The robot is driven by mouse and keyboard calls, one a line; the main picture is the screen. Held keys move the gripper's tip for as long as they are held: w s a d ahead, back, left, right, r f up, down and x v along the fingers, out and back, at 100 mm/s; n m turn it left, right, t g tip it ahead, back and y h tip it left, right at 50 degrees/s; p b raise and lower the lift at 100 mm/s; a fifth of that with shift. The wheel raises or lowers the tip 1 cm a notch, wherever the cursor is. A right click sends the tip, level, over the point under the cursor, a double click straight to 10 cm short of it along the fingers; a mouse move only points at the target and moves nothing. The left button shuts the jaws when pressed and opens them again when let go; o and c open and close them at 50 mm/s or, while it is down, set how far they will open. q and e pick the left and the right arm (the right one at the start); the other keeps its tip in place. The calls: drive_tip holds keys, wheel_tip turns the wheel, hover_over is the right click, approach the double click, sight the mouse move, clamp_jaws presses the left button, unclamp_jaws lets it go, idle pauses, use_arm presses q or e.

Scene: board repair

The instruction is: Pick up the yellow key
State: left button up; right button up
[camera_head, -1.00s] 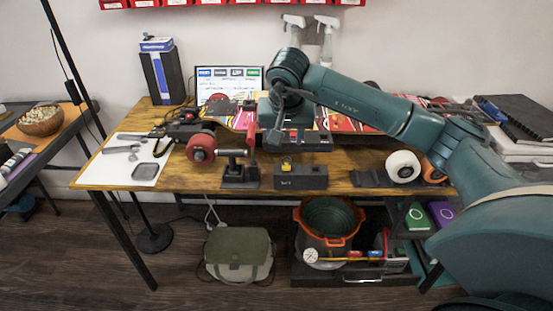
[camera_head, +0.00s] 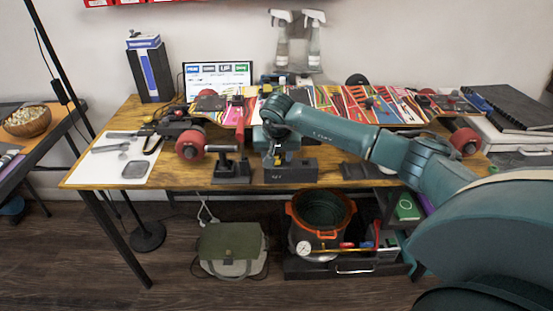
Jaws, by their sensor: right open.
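The yellow key (camera_head: 278,159) is a small yellow spot at the top of a dark grey block (camera_head: 292,174) near the table's front edge, and is mostly covered by my gripper. My right gripper (camera_head: 279,155) points down over the left part of the block, with its fingers around or just above the key. It is open; whether the fingers touch the key is too small to tell. My left gripper is not in view.
A black clamp-like stand (camera_head: 232,168) is just left of the block. A skateboard with red wheels (camera_head: 190,144) lies along the wooden table (camera_head: 190,178). A white sheet (camera_head: 107,168) with tools lies at left. A screen (camera_head: 217,78) and spray bottles (camera_head: 314,50) stand behind.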

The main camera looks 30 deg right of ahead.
drive_tip(key=shift+c, duration=0.5)
clamp_jaws()
wheel_tip(320, 180, up, 10)
idle(0.6)
